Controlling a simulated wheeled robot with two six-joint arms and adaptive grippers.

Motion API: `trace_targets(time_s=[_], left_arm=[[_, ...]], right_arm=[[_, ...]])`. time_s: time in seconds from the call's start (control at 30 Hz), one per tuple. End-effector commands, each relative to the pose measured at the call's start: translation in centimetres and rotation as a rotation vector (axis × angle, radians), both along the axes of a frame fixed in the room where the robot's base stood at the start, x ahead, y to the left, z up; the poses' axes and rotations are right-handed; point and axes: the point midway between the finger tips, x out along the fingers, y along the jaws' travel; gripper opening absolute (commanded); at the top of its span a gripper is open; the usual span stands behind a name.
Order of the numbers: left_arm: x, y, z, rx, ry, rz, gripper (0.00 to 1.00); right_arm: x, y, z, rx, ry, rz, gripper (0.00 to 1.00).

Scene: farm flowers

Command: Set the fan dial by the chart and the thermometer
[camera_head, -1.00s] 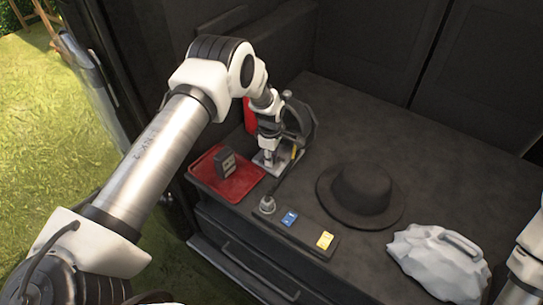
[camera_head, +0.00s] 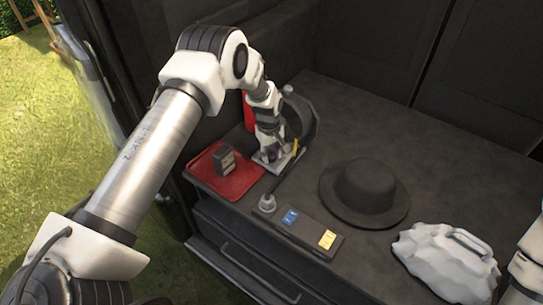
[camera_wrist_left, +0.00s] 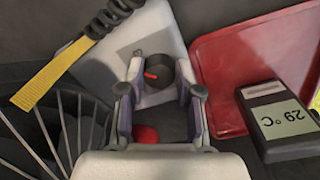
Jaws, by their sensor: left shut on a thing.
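The fan (camera_head: 302,118) stands at the back left of the dark counter, on a pale base that also shows in the left wrist view (camera_wrist_left: 90,75). Its round black dial (camera_wrist_left: 160,82) has a red pointer, directed left in that view. My left gripper (camera_wrist_left: 158,78) has its fingers on either side of the dial and is shut on it; in the head view my left gripper (camera_head: 268,157) reaches down to the base. The thermometer (camera_head: 224,160) stands on the red tray; its screen reads 29 °C in the left wrist view (camera_wrist_left: 283,118). I cannot make out a chart. My right gripper is out of view.
The red tray (camera_head: 238,184) lies left of the fan. A black hat (camera_head: 364,190) and a white jug-like thing (camera_head: 440,262) are further right. The back right counter is clear.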

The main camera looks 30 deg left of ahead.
Motion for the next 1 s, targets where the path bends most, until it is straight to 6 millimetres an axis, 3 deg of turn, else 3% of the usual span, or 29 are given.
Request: trace_targets(time_s=[0.4, 0.97, 1.0], left_arm=[[-0.02, 0.07, -0.08, 0.001, 0.000, -0.224, 0.00], [-0.03, 0.08, -0.02, 0.000, 0.001, -0.260, 0.00], [-0.03, 0.08, -0.02, 0.000, 0.001, -0.260, 0.44]], right_arm=[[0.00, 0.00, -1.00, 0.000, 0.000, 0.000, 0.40], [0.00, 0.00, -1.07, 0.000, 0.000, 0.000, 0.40], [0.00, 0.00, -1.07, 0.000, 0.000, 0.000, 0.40]])
